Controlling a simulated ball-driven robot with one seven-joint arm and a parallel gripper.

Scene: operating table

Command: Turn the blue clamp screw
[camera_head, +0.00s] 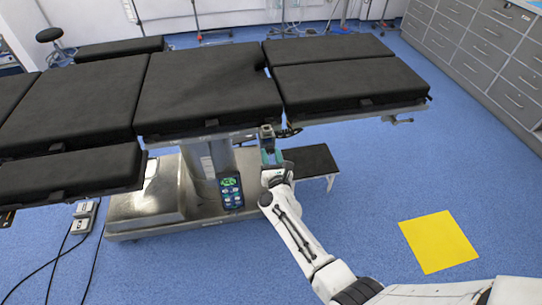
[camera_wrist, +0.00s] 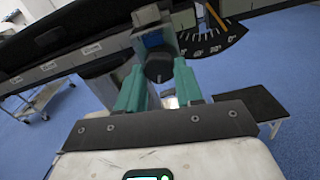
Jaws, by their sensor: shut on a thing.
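The clamp screw shows in the wrist view as a dark rounded knob (camera_wrist: 158,69) below a small blue part (camera_wrist: 153,39) of the clamp. My gripper (camera_wrist: 158,72) has teal fingers, one on each side of the knob, and is shut on it. In the head view my gripper (camera_head: 271,150) reaches up to the dark clamp (camera_head: 267,131) under the edge of the operating table (camera_head: 205,92). The screw itself is too small to make out there.
A dial with an angle scale (camera_wrist: 215,42) sits right of the clamp. A low black step stool (camera_head: 312,160) stands right of the table's metal base (camera_head: 150,200). A handset (camera_head: 230,191) hangs left of my arm. Open blue floor and a yellow square (camera_head: 438,241) lie to the right.

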